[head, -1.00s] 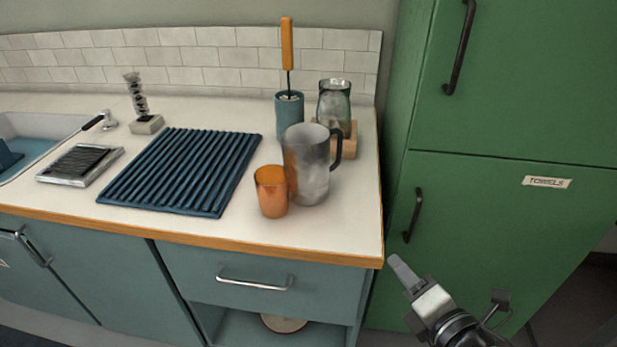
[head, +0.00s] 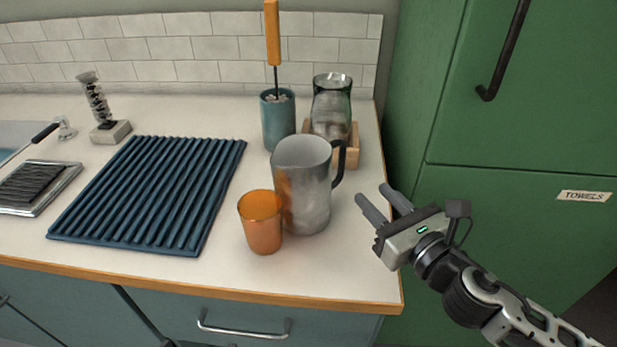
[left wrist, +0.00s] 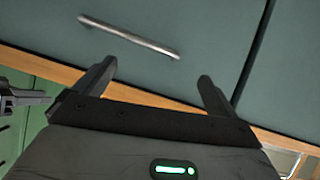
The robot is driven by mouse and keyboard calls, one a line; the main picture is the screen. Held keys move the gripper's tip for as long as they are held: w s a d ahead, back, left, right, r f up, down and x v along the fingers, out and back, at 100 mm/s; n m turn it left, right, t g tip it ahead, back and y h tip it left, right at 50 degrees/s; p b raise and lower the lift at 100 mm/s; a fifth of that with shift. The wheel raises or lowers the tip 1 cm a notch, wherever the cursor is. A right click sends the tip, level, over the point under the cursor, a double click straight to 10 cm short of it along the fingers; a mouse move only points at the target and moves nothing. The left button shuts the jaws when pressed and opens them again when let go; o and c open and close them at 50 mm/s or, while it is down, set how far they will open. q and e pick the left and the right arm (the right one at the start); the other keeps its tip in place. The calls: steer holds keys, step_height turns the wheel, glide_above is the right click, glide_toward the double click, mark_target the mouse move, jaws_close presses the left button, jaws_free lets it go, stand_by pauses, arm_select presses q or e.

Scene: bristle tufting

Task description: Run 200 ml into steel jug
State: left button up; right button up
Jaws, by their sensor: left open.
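The steel jug (head: 305,203) stands upright on the counter in the head view, with its dark handle on the right. I cannot see what is inside it. An orange cup (head: 261,222) stands in front of it to the left and hides a little of its lower side. My right gripper (head: 370,191) is right of the jug, near the counter's right edge, with its fingers apart and empty, clear of the handle. My left gripper (left wrist: 157,74) shows only in the left wrist view, open and empty, in front of a drawer front (left wrist: 185,20) with a bar handle.
A ribbed blue mat (head: 150,195) lies left of the cup. Behind the jug stand a blue pot (head: 278,125) with an orange-handled tool and a glass vessel (head: 331,105) on a wooden block (head: 345,152). A green cabinet (head: 490,130) bounds the counter's right side. The front strip is clear.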

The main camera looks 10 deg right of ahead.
mark_target(344, 162)
steer(key=x, duration=0.7)
steer(key=shift+p, duration=0.4)
steer(key=x, duration=0.5)
steer(key=shift+w+d+f, duration=0.15)
steer(key=shift+w+d, duration=0.05)
steer(key=shift+d, duration=0.05)
steer(key=shift+c, duration=0.4)
jaws_close()
